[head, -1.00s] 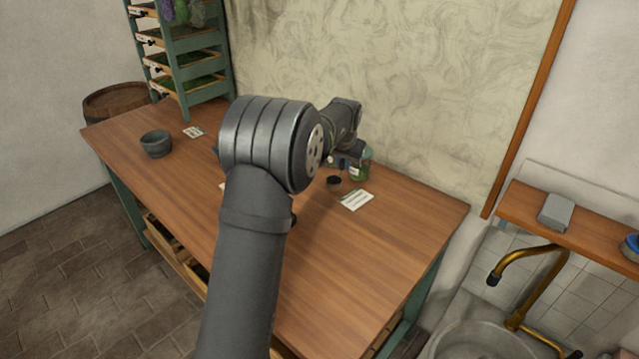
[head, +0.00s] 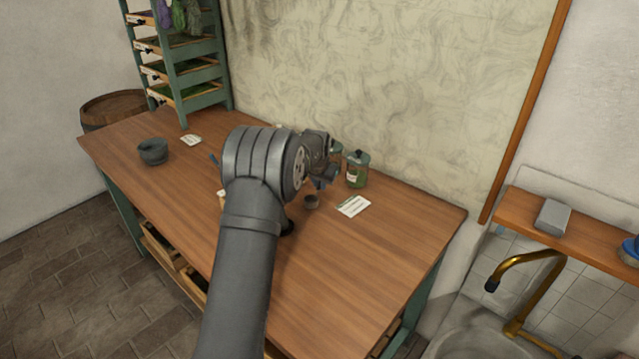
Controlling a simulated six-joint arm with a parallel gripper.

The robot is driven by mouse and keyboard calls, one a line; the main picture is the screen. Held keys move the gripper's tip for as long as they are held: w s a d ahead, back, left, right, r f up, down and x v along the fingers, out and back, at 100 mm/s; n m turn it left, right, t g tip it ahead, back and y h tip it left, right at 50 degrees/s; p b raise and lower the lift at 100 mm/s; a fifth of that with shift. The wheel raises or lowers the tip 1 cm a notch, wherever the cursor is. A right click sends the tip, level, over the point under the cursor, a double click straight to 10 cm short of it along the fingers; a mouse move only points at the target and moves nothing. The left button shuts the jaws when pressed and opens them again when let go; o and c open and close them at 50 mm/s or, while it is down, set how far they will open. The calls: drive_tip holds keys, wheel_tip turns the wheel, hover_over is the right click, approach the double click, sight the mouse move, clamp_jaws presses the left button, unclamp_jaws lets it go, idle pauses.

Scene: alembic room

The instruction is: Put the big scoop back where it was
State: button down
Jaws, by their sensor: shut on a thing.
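My gripper (head: 324,182) is over the middle of the wooden table, partly hidden behind my own arm. It is shut on the big scoop, whose small dark round bowl (head: 311,202) shows just below and left of the fingers. The handle and the exact grip are hidden. I cannot tell whether the bowl touches the table.
A green-lidded glass jar (head: 357,171) stands right of my gripper, near the wall. A white card (head: 353,206) lies in front of it. A grey mortar (head: 153,151) and another card (head: 191,140) are at left. The table's (head: 385,255) right front is clear.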

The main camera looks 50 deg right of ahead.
drive_tip(key=shift+f, duration=0.15)
drive_tip(key=c, duration=1.4)
unclamp_jaws()
drive_tip(key=v, duration=1.2)
